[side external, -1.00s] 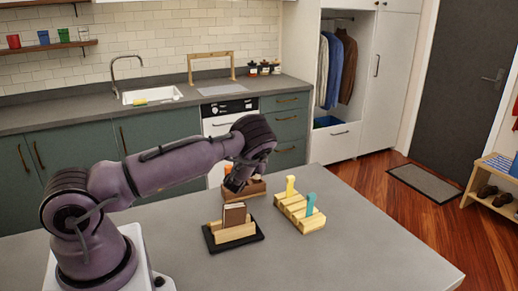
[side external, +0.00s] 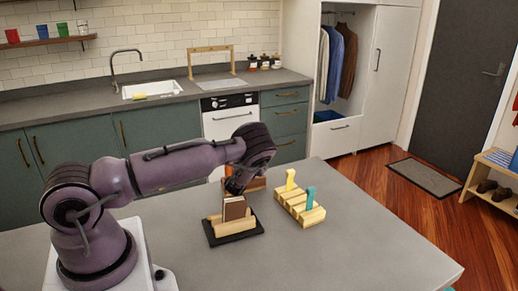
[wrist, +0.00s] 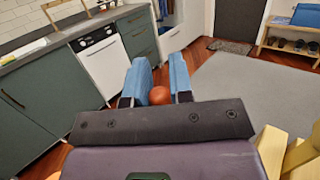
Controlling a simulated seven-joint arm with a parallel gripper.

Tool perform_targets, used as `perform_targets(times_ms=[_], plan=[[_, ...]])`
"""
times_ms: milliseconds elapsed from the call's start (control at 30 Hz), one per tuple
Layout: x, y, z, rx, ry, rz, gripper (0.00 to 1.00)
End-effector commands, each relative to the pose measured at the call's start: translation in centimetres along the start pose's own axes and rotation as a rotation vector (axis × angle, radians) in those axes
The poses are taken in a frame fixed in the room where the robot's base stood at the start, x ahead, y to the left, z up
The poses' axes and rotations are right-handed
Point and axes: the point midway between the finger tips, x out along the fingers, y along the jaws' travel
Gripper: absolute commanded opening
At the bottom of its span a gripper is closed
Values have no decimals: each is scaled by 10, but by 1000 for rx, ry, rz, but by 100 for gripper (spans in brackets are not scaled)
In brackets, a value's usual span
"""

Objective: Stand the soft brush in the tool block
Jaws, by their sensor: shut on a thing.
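My gripper (side external: 236,187) is over the counter, behind the book stand in the side view. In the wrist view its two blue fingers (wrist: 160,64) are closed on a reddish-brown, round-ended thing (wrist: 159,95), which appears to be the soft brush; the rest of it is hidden. A pale wooden slotted block (side external: 312,216), which appears to be the tool block, stands to the right of my gripper. A yellow piece (side external: 290,179) and a teal piece (side external: 311,196) stand upright in it. Its edge shows at lower right in the wrist view (wrist: 273,150).
A book stand with a dark base (side external: 254,234) holds a brown book (side external: 234,208) just in front of my gripper. A brown wooden box (side external: 258,183) is behind, partly hidden by my gripper. The counter (side external: 380,230) is clear to the right and front.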

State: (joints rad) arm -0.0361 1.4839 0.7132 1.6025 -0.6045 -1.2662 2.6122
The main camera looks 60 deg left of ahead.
Motion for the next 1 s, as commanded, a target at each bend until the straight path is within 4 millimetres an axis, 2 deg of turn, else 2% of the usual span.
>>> perform_targets(times_ms=[400, 767, 800, 900, 1000], plan=[[-2, 0, -12, 0, 0, 1, 0], [-3, 0, -14, 0, 0, 0, 0], [-3, 0, -14, 0, 0, 0, 25], [-3, 0, -14, 0, 0, 0, 48], [-3, 0, -14, 0, 0, 0, 51]])
